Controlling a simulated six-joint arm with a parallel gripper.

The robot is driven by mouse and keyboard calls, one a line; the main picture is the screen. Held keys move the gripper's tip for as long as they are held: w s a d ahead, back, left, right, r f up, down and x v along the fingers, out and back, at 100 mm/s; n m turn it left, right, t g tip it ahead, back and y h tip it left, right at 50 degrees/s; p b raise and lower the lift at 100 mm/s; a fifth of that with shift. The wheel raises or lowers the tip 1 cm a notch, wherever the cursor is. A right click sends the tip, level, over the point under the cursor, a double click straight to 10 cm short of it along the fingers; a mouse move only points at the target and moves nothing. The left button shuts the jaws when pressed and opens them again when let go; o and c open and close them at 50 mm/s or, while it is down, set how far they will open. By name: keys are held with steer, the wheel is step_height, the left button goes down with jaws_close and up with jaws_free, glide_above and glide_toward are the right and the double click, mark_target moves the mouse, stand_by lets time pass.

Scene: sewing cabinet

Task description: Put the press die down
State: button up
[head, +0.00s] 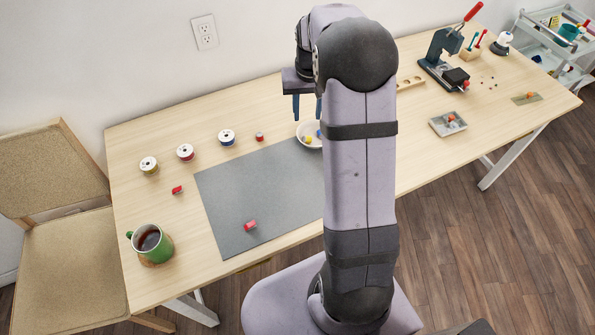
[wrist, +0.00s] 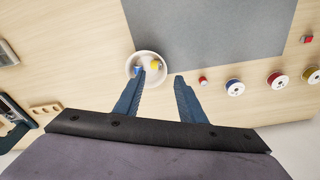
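My gripper (wrist: 160,77) is open, with nothing visible between its two blue fingers. In the head view it (head: 306,104) hangs above the back of the table, near a white bowl (head: 301,134). The bowl also shows in the wrist view (wrist: 131,78), by the left fingertip, with a small yellow piece (wrist: 157,65) and a blue piece (wrist: 137,71) in it. I cannot tell which piece is the press die. A dark green hand press (head: 436,62) with a red handle stands at the back right. My arm hides part of the table and bowl in the head view.
A grey mat (head: 228,188) carries a red piece (head: 250,225). Thread spools (head: 227,138) line the back left, and a green mug (head: 151,243) stands at the front left. A holed wooden rack (head: 410,82) and a small tray (head: 436,126) are right of my arm.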

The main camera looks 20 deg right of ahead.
steer(key=s+a+n, duration=0.2)
steer(key=s+a, duration=0.6)
steer(key=s, duration=0.4)
steer(key=s+a+f+n+g, duration=0.1)
steer(key=s+a+n, duration=0.1)
steer(key=s+a, duration=0.5)
steer(key=s, duration=0.5)
steer(key=shift+a+f+g+y, duration=0.25)
steer(key=shift+a+g+y, duration=0.05)
steer(key=shift+a, duration=0.1)
